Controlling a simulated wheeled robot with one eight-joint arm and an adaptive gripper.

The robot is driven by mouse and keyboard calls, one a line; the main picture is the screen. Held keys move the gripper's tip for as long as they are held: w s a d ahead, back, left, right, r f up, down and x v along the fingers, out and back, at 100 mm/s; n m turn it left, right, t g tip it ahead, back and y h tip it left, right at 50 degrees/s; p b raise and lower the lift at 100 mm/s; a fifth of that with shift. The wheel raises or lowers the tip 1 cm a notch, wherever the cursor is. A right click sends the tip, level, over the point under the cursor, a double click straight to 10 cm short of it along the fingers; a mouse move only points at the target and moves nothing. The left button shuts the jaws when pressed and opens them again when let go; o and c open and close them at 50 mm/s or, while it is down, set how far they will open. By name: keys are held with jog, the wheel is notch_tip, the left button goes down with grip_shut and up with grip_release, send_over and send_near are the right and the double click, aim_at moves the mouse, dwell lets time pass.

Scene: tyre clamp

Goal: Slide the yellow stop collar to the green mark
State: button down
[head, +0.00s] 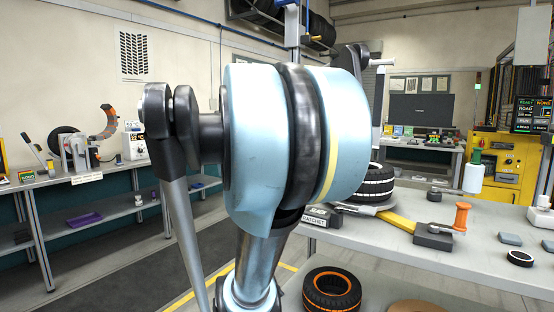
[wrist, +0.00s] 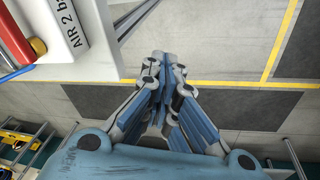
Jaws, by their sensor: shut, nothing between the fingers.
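My gripper (wrist: 160,58) shows in the wrist view with its blue-grey fingers shut and nothing between them. It is over open floor, apart from any object. It does not show in the head view. I cannot make out the yellow stop collar or the green mark in either view. In the head view my own arm fills the middle and hides part of the workbench. A grey block with an orange-knobbed clamp (head: 462,215) is on the bench to the right.
The grey workbench (head: 480,270) spans the right, with a yellow bar (head: 397,220), a white bottle (head: 475,178) and small parts. An orange-marked tyre (head: 331,292) lies below. A white unit marked AIR 2 (wrist: 92,40) is near my gripper's left. Floor (wrist: 225,45) is clear ahead.

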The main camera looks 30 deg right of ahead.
jog(key=w+d+r+n+h, duration=0.1)
jog(key=w+d+r+n, duration=0.1)
jog(key=w+d+r, duration=0.7)
jog(key=w+d+r+n+h, duration=0.15)
jog(key=w+d+r, duration=0.45)
jog(key=d+r, duration=0.65)
jog(key=shift+g+y, duration=0.3)
jog(key=shift+y, duration=0.15)
jog(key=x, duration=1.2)
jog(key=shift+a+f, duration=0.15)
jog(key=shift+a, duration=0.25)
notch_tip(320, 180, down, 8)
jog(key=shift+r, duration=0.2)
jog(key=v, duration=1.3)
jog(key=shift+a+r, duration=0.2)
jog(key=shift+r, duration=0.15)
